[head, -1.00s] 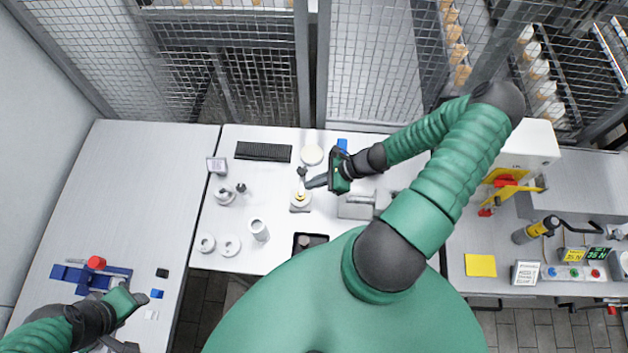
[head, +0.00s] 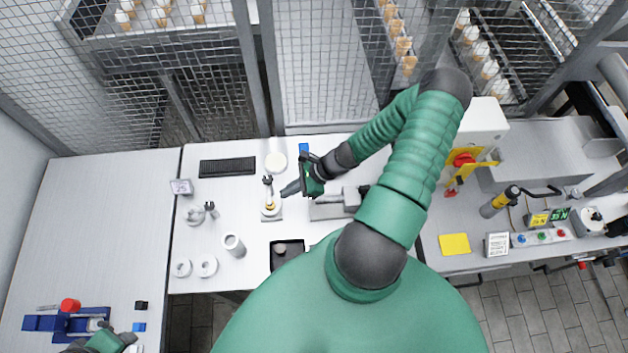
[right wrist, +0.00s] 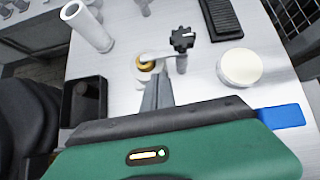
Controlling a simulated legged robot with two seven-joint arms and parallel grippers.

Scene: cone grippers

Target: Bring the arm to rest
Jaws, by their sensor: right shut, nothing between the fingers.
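My right gripper (head: 284,192) is shut and empty. It points left over the white table, close beside a small stand (head: 271,213) with a brass-coloured ring and a dark knob. In the right wrist view the closed fingers (right wrist: 156,90) point at the brass ring (right wrist: 146,62); I cannot tell whether they touch it. My left gripper (head: 105,341) is partly cut off at the bottom left of the head view, beside a blue fixture (head: 40,322) with a red knob (head: 70,305). Its fingers are too unclear to judge.
A white cylinder (head: 233,246), a black tray (head: 277,262), a round white disc (head: 276,162) and a black ribbed pad (head: 227,166) surround the right gripper. A grey block fixture (head: 328,208) lies below the right forearm. Mesh fencing (head: 315,70) stands behind. The upper left table is clear.

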